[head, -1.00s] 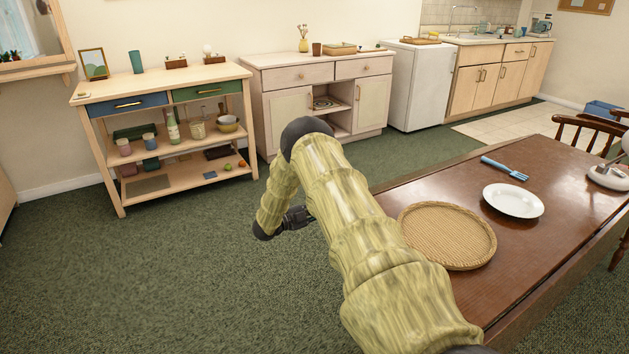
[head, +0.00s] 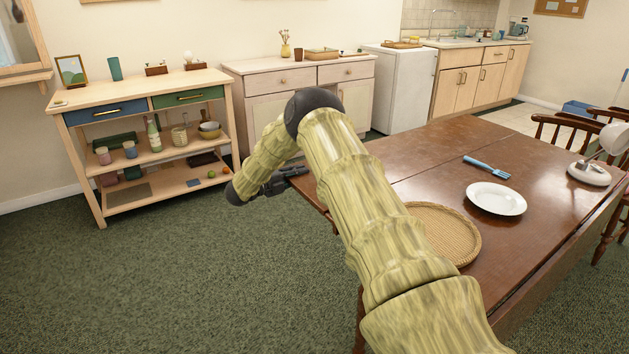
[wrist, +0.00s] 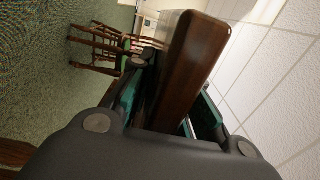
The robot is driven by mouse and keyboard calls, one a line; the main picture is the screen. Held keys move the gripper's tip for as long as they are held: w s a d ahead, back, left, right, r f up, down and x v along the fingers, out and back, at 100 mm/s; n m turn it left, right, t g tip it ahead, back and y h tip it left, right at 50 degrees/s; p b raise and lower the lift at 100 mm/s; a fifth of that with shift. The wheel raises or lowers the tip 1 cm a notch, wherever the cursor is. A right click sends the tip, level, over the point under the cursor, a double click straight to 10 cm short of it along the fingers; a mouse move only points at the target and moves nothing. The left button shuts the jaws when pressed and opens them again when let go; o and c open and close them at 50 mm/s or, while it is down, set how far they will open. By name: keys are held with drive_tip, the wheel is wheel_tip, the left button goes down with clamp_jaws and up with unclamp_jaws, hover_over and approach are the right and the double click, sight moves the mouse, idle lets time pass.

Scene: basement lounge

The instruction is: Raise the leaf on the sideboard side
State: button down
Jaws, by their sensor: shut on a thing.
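The dark wooden table (head: 440,195) stands at the right in the head view. Its leaf on the sideboard side (head: 415,148) is up, looking about level with the top, with a thin seam between them. My gripper (head: 292,173) is at the leaf's outer left edge, partly hidden behind my arm. In the wrist view my gripper (wrist: 172,92) has one finger on each side of the leaf's edge (wrist: 190,55) and is shut on it. The leaf's underside and any support are hidden in the head view.
The pale sideboard (head: 270,100) and a shelf unit (head: 150,100) stand along the wall. Green carpet (head: 180,270) is clear at left.

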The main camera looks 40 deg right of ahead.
drive_tip(key=shift+s, duration=0.1)
idle(0.3)
drive_tip(key=c, duration=1.6)
unclamp_jaws()
drive_tip(key=shift+o, duration=1.3)
drive_tip(key=shift+r, duration=0.2)
drive_tip(key=shift+a, duration=0.1)
drive_tip(key=w+a, duration=0.2)
drive_tip(key=a, duration=0.9)
drive_tip(key=shift+w+a, duration=0.15)
drive_tip(key=shift+a, duration=0.2)
drive_tip(key=shift+f, duration=0.1)
